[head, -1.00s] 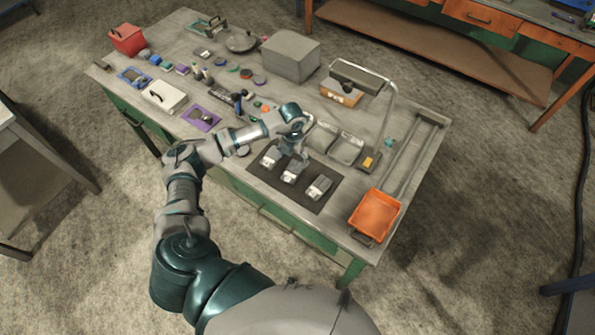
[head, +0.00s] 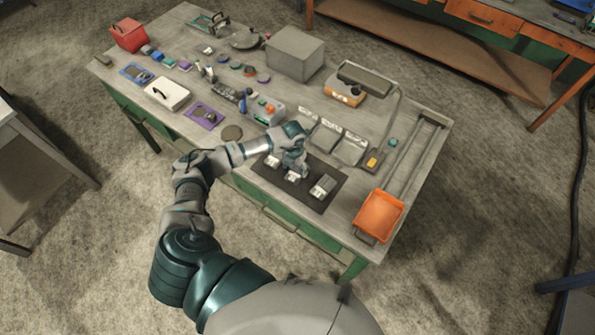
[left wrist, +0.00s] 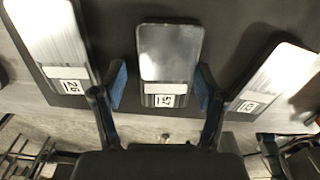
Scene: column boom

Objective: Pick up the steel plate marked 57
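Three flat steel plates lie in a row on a dark mat (head: 268,178). In the left wrist view the middle plate (left wrist: 168,52) has a white label that looks like 57, upside down. A plate (left wrist: 48,38) to its left has a label that looks like 26, and another plate (left wrist: 278,78) lies to its right with a label hard to read. My left gripper (left wrist: 162,88) is open, its fingers on either side of the middle plate's labelled end, with gaps showing. In the head view the left gripper (head: 293,166) is over the middle plate and partly hides it. The right gripper is not in view.
Grey trays (head: 350,149) stand just behind the mat. An orange bin (head: 380,214) is at the table's right end. A grey box (head: 295,53), a white case (head: 166,94) and many small parts cover the rest of the table.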

